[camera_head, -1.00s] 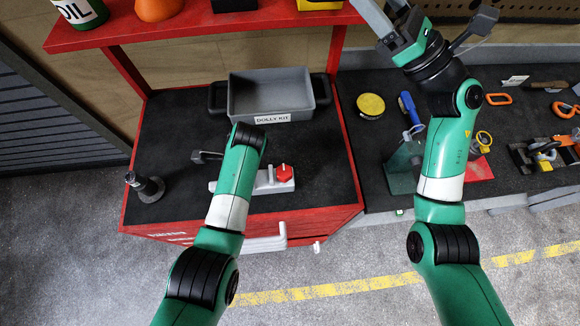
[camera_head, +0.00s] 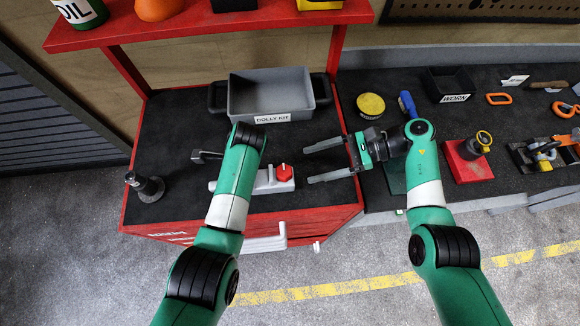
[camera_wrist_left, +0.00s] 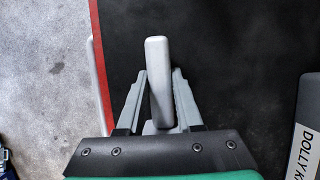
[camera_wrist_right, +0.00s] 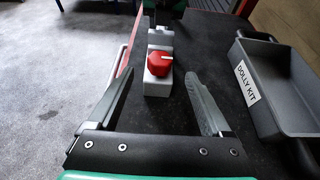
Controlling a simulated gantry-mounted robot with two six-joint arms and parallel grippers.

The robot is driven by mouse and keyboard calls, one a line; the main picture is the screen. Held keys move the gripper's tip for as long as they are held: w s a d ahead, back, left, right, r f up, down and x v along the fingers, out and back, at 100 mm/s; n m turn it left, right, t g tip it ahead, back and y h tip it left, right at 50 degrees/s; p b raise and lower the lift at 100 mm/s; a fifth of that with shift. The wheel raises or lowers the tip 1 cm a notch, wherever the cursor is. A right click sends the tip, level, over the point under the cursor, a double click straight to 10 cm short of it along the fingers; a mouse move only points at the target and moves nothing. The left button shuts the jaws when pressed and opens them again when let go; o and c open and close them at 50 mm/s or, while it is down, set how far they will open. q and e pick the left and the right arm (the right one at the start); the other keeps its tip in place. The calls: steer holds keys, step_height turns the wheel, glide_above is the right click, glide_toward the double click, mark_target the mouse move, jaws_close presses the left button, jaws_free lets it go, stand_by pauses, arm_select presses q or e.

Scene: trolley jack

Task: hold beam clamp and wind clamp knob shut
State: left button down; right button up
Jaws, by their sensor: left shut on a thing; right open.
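The beam clamp (camera_head: 268,184) is a pale grey body with a red knob (camera_head: 284,172), lying on the black top of the red cart. Its left part is hidden behind my left arm in the head view. In the left wrist view, my left gripper (camera_wrist_left: 159,74) is shut on the clamp's grey bar (camera_wrist_left: 157,60), one finger on each side. My right gripper (camera_head: 308,164) is open and empty, its fingers pointing left just right of the knob. In the right wrist view, the knob (camera_wrist_right: 160,63) shows ahead between the fingertips, apart from them.
A grey DOLLY KIT bin (camera_head: 272,117) stands behind the clamp. A dark post (camera_head: 147,187) stands at the cart's left edge. A red shelf (camera_head: 200,25) overhangs the back. The right bench holds a yellow disc (camera_head: 370,105), a WORN bin (camera_head: 452,85) and several tools.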

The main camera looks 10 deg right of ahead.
mark_target(287, 171)
steer(key=x, duration=0.7)
steer(key=shift+a, duration=0.1)
jaws_close()
steer(key=shift+f, duration=0.1)
steer(key=shift+m+t, duration=0.5)
steer(key=shift+t, duration=0.1)
steer(key=shift+s+m+t+h, duration=0.2)
steer(key=shift+m+t+h, duration=0.1)
steer(key=shift+m+t, duration=0.85)
